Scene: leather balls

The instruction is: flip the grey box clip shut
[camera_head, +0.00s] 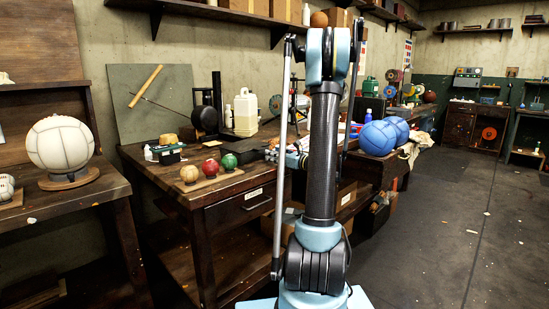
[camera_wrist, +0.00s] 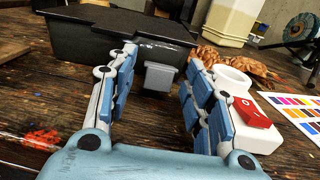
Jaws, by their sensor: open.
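The grey clip (camera_wrist: 159,78) hangs at the front of a black box (camera_wrist: 90,42) on the wooden bench in the wrist view. It tilts down and outward from just under the box's lid edge. My gripper (camera_wrist: 161,58) is open, with blue-padded fingers to the left and right of the clip. Nothing is held between them, and a gap shows on each side of the clip. The left fingertip overlaps the box's front in the picture; I cannot tell whether it touches. In the head view my arm stands in front of part of the bench, and I cannot make out the clip there.
A white piece with a red switch (camera_wrist: 252,113) lies beside my right finger. Brown braided material (camera_wrist: 235,65) and a colour chart (camera_wrist: 297,108) lie to the right. A white container (camera_wrist: 230,20) stands behind. In the head view, three small balls (camera_head: 210,168) sit at the bench's front.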

